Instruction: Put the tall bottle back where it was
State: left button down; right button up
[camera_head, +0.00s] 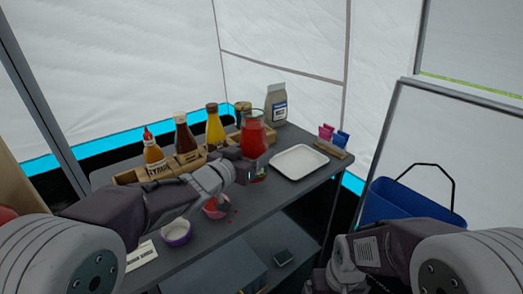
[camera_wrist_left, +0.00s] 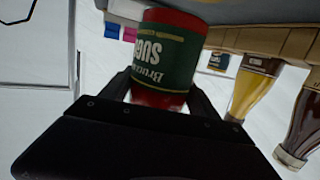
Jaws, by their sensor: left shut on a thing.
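A tall red bottle (camera_head: 253,138) stands out in the middle of the head view, above the counter near the wooden holder. My left gripper (camera_head: 249,173) is shut on its lower part. In the left wrist view, the red bottle (camera_wrist_left: 160,100) with its green label sits between the two fingers (camera_wrist_left: 158,95). Its base and any contact with the counter are hard to tell. A wooden rack (camera_head: 128,177) holds a red-capped bottle (camera_head: 154,157), a brown bottle (camera_head: 184,138) and a yellow bottle (camera_head: 214,128). My right arm shows at lower right; its fingers are not clearly seen.
A white tray (camera_head: 299,162) lies right of the red bottle. A grey bag (camera_head: 276,107) stands at the back. A blue bin (camera_head: 400,205) is at right.

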pick_arm(q)
jog(key=shift+f+b, duration=1.5)
jog(key=shift+f, duration=0.4)
jog(key=shift+r, duration=0.1)
jog(key=c, duration=0.6)
grip_release()
jog(key=shift+f, duration=0.35)
jog(key=o, duration=0.4)
jog(key=shift+r, duration=0.1)
